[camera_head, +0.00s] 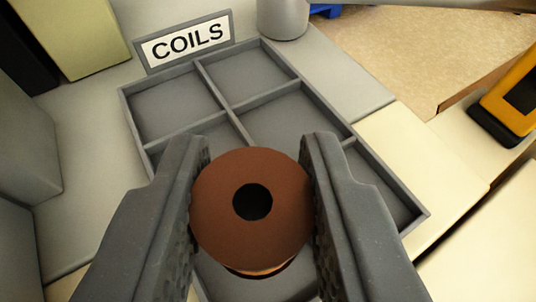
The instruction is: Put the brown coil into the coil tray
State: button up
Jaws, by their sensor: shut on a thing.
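The brown coil (217,211) is a thick ring with a dark hole in its middle, and a paler band shows under its lower edge. My gripper (252,185) is shut on it, with one dark finger at each side. The coil tray (322,119) is grey, divided into compartments, and has a "COILS" sign at its far edge. The coil shows in front of the tray's near part; its height above the tray is hard to tell. The far compartments look empty. The near ones are partly hidden by the coil and my fingers.
A grey cylinder (283,18) stands just behind the tray. A yellow and black object (511,102) is at the right. A pale green block (72,35) and a grey housing (25,145) are at the left. Bare grey surface lies left of the tray.

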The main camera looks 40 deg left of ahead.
aim_at(258, 242)
jog(key=shift+f+p, duration=0.3)
jog(key=shift+f, duration=1.55)
